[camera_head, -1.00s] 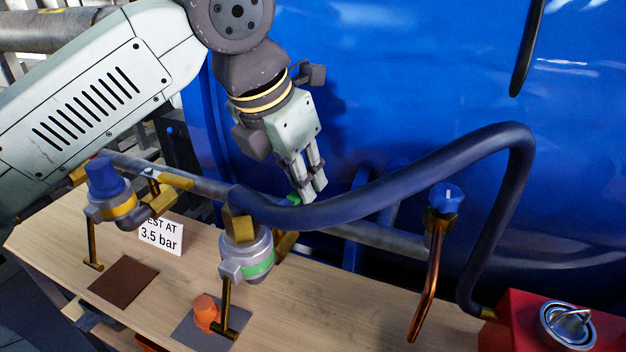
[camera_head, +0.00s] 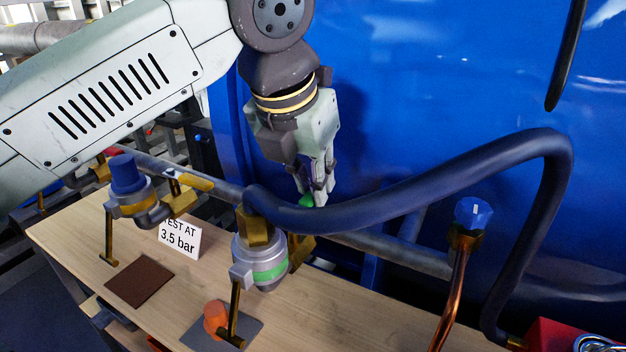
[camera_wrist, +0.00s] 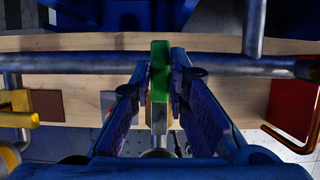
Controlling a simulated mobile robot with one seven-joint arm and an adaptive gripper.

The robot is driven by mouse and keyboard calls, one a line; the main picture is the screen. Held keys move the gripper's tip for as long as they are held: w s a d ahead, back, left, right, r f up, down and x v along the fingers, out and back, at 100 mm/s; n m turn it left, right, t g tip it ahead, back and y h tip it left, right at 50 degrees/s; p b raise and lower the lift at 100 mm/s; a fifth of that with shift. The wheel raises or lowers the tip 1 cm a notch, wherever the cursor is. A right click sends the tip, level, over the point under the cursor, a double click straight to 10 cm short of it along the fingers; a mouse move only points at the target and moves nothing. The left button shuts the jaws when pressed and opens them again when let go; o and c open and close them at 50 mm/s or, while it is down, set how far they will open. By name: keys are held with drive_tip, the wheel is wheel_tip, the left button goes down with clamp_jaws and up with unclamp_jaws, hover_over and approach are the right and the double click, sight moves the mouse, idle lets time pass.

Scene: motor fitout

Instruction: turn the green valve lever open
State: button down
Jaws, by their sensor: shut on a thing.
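The green valve lever (camera_wrist: 159,72) stands in the middle of the wrist view, between the two fingers of my gripper (camera_wrist: 158,100). In the head view only a small green piece of the lever (camera_head: 306,201) shows, just behind the thick dark blue hose. My gripper (camera_head: 318,190) points down at it from above, shut on the lever. Most of the lever and its valve body are hidden by the hose in the head view.
The hose (camera_head: 430,180) arches right, close to my fingers. A grey pipe (camera_head: 400,250) runs along the bench.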

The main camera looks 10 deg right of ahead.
drive_tip(key=shift+w+r, duration=0.1)
drive_tip(key=c, duration=1.5)
unclamp_jaws()
drive_tip(key=shift+c, duration=0.2)
drive_tip(key=v, duration=1.2)
